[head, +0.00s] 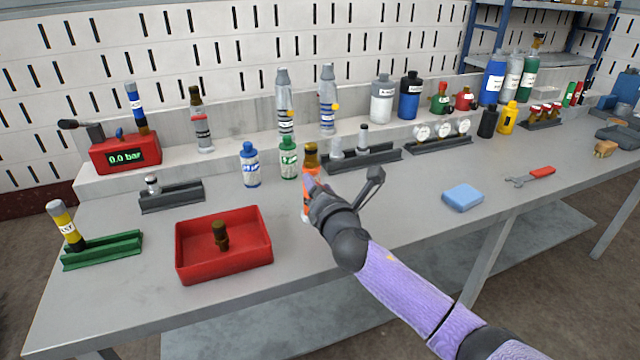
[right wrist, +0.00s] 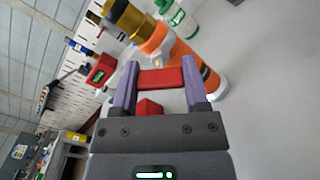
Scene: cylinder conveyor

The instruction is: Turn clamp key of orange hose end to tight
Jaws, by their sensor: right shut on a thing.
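The orange hose end (head: 311,158) stands on the bench near the middle of the head view, with a brass-coloured top and an orange body. My right gripper (head: 313,188) is at its near side and hides much of its lower part. In the right wrist view the hose end (right wrist: 157,42) looks tilted and lies just beyond the fingers, with a pale base at right. My right gripper (right wrist: 158,82) is shut on a red clamp key (right wrist: 160,78) that spans the gap between its fingers. How the key is turned is hard to tell. My left gripper is not in view.
A green-labelled bottle (head: 289,158) and a blue-labelled bottle (head: 250,165) stand close behind and left. A red tray (head: 200,272) holding a brass-topped part is at left. A dark rack (head: 375,160) stands behind. A blue block (head: 462,197) lies right, with clear bench around it.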

